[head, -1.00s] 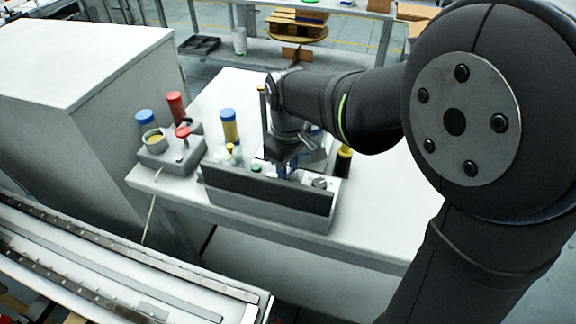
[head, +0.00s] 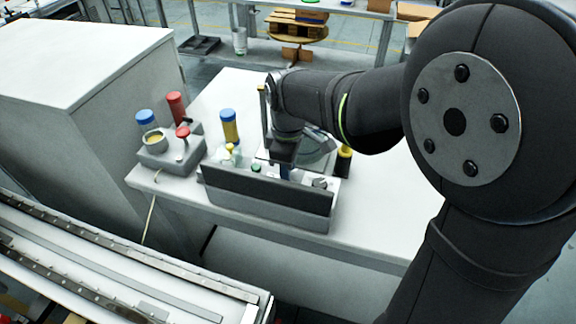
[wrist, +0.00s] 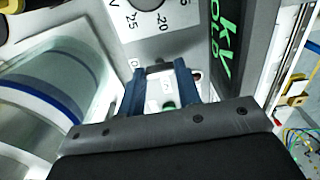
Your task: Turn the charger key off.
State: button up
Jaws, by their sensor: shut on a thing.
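The charger is a grey box with a dark front panel (head: 265,190) on the white table. My gripper (head: 285,172) points down at its top from behind that panel. In the wrist view its two blue fingers (wrist: 159,84) are closed in around a small pale part, taken to be the charger key (wrist: 153,72), which is mostly hidden by the fingers. The key's exact angle cannot be told.
On the table, left of the charger, stands a grey block (head: 172,155) with blue-capped and red items. A yellow bottle with a blue cap (head: 229,128) stands behind the charger. A black-and-yellow item (head: 344,160) is at its right. The table's front right is clear.

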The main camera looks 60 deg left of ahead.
jog(key=shift+r, duration=0.1)
jog(key=o, duration=1)
notch_tip(320, 180, up, 17)
jog(key=shift+r, duration=0.2)
jog(key=shift+f, duration=0.1)
notch_tip(320, 180, down, 17)
jog(key=shift+f, duration=0.2)
dwell(0.5)
jog(key=shift+r, duration=0.1)
